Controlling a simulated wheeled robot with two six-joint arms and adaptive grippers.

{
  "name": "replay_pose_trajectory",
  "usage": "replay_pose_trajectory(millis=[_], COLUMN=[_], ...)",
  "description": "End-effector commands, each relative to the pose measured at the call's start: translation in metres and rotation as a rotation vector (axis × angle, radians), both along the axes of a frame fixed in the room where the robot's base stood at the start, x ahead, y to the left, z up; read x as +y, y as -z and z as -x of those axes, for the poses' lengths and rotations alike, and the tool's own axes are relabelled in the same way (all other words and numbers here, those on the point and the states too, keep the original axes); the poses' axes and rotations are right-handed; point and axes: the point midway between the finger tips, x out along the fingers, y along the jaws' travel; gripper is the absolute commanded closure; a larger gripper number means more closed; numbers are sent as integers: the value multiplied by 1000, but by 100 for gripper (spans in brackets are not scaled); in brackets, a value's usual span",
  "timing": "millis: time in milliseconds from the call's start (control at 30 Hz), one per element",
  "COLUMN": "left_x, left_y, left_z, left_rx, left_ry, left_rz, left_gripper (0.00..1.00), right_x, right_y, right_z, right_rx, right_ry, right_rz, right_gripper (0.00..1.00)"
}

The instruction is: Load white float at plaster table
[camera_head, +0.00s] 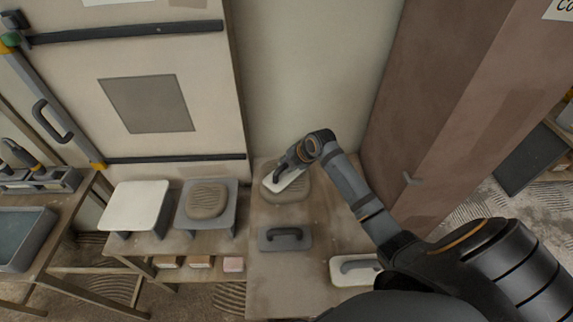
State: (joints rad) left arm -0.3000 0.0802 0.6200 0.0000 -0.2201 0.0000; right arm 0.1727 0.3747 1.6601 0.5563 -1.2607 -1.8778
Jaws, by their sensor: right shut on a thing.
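My right gripper (290,160) reaches to the back of the plaster table (330,222) and is shut on a white float (284,183). The float's pale plate is tilted and lies over a grey-brown plaster mound (285,194). I cannot tell if the plate touches the plaster. The gripper partly hides the float's handle. A second pale float (340,278) with a grey handle lies at the front right of the table, partly behind my arm. A grey float (285,238) lies at the middle front. My left gripper is not in view.
Left of the table, a low bench holds a white board (134,206) and a grey stand (222,219) with another plaster mound (207,201). Several small blocks (200,262) sit below. A wall panel (148,104) stands behind. A brownish column (440,110) stands at the right.

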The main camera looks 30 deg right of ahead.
Motion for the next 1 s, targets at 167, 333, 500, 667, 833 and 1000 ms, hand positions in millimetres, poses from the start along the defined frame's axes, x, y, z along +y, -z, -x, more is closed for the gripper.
replay_pose_trajectory(millis=[167,333,500,667,833,1000], left_x=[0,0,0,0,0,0], left_y=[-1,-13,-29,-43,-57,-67], left_z=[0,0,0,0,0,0], left_rx=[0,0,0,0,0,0], left_ry=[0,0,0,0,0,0], left_rz=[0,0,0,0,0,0], left_gripper=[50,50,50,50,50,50], right_x=[0,0,0,0,0,0], right_y=[2,-12,-30,-45,-61,-72], right_z=[2,1,1,0,0,0], right_rx=[7,5,3,2,1,1], right_ry=[1,0,0,0,-1,-1], right_rz=[-1,0,0,-1,0,0], right_gripper=[100,100,100,100,100,100])
